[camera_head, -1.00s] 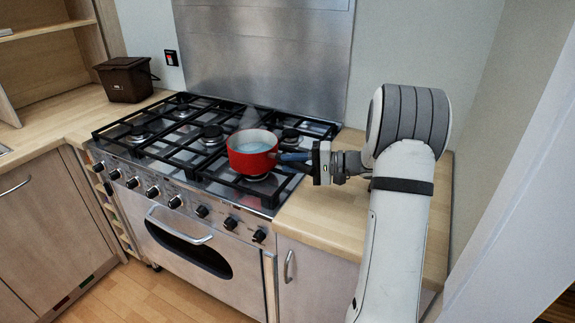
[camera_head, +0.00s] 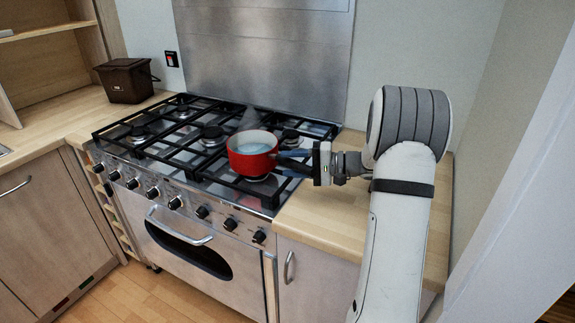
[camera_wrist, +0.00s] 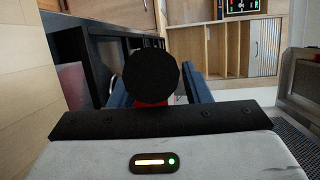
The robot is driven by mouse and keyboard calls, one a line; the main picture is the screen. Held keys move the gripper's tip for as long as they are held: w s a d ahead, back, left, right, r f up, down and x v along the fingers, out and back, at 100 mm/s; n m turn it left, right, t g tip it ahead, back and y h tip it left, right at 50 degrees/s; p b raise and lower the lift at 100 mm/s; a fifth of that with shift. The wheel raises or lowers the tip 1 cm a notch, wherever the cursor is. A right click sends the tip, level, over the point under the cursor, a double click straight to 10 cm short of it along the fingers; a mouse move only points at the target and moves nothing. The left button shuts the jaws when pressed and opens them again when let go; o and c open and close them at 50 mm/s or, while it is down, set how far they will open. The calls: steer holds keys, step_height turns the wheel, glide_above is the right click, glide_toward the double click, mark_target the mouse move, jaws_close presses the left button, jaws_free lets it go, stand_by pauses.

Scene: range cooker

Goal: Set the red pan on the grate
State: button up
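The red pan (camera_head: 252,156), with pale contents, sits upright on the black grate (camera_head: 228,183) at the front right of the cooker, over a burner. Its handle points right, toward my gripper (camera_head: 289,163). My gripper's blue fingers are spread apart, one on either side of the handle. In the wrist view the round black handle end (camera_wrist: 151,76) stands between the two fingers, with a gap on each side. It hides most of the pan there; only a bit of red shows below it.
Wooden worktop (camera_head: 318,217) lies to the right of the cooker, under my arm. A steel splashback (camera_head: 262,50) rises behind. A brown bin (camera_head: 124,80) stands on the left worktop. Knobs (camera_head: 203,211) line the cooker front. The other grates are empty.

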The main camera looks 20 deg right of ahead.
steer(key=shift+f, duration=0.15)
steer(key=b+v, duration=0.1)
steer(key=v, duration=0.6)
steer(key=shift+s+d+r, duration=0.15)
steer(key=shift+d+r, duration=0.05)
steer(key=shift+d, duration=0.15)
